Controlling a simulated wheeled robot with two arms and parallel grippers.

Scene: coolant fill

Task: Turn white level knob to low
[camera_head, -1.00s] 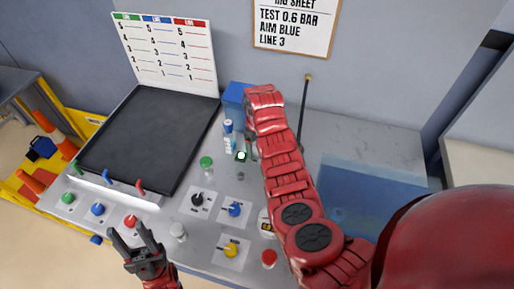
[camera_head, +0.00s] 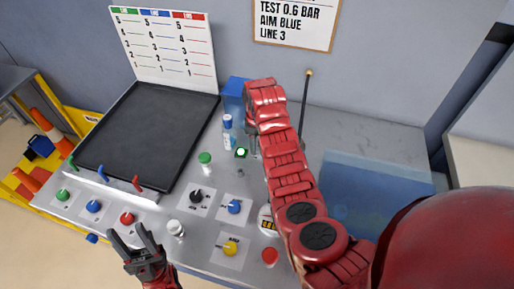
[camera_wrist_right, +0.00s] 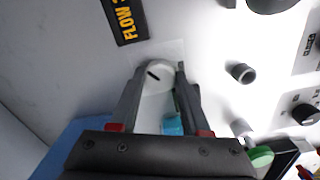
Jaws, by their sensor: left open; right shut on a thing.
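The white level knob (camera_wrist_right: 159,73), round and pale with a short dark mark, shows in the right wrist view on the panel under a "FLOW" label. My right gripper (camera_wrist_right: 156,84) has one finger on each side of the knob and is shut on it. In the head view my red right arm hides this knob and most of the gripper. My left gripper (camera_head: 137,238) is open and empty, low on the left in the head view, by the console's front edge.
Black (camera_head: 196,196), blue (camera_head: 234,207) and yellow (camera_head: 230,247) knobs are nearby. A black tray (camera_head: 150,135) lies at left. A green light (camera_head: 241,152) glows.

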